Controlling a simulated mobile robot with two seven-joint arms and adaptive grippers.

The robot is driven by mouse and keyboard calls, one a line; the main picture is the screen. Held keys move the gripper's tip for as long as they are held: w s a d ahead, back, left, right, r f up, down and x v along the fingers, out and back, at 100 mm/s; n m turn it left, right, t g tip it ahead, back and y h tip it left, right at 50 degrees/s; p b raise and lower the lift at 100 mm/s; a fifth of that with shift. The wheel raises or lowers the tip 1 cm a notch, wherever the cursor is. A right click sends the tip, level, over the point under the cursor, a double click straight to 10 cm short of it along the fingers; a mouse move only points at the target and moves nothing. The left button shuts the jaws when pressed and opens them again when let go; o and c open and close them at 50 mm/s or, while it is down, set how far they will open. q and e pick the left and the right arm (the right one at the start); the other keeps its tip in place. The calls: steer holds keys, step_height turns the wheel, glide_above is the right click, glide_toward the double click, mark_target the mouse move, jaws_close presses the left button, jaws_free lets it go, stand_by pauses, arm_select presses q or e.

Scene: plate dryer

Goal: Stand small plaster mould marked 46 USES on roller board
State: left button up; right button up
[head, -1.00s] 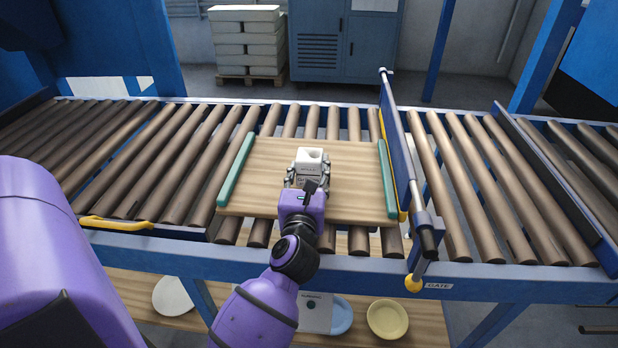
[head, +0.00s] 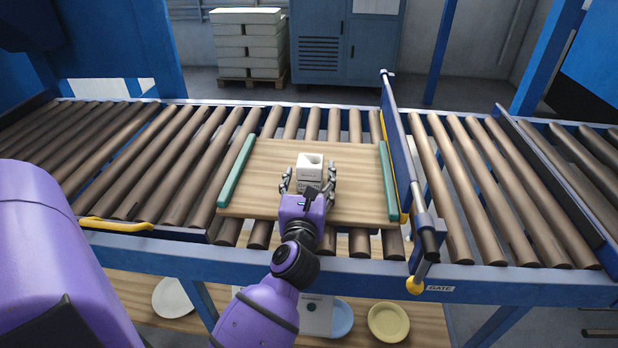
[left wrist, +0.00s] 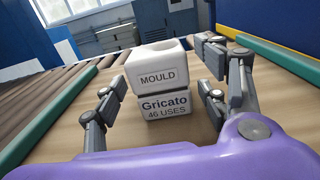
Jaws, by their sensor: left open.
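The small white plaster mould (head: 310,171) stands upright on the wooden roller board (head: 262,185), a little right of its middle. In the left wrist view the mould (left wrist: 158,80) reads MOULD, Gricato and 46 USES, and has a round hollow in its top. My left gripper (head: 309,180) is open, with its fingers on either side of the mould. In the left wrist view gaps show between the fingers (left wrist: 160,95) and the mould. The mould's underside is hidden. My right gripper is not in view.
Green strips (head: 237,170) edge the board left and right. A blue gate (head: 396,150) stands just right of it. Brown rollers (head: 480,190) run to both sides. A yellow bowl (head: 388,321) and plates sit on a shelf below.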

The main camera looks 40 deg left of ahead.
arm_select(q)
steer(key=b+v, duration=0.1)
steer(key=v, duration=0.9)
steer(key=shift+s+d, duration=0.2)
steer(key=shift+s, duration=0.05)
steer(key=shift+s+d, duration=0.35)
steer(key=shift+s, duration=0.2)
steer(key=shift+r, duration=0.1)
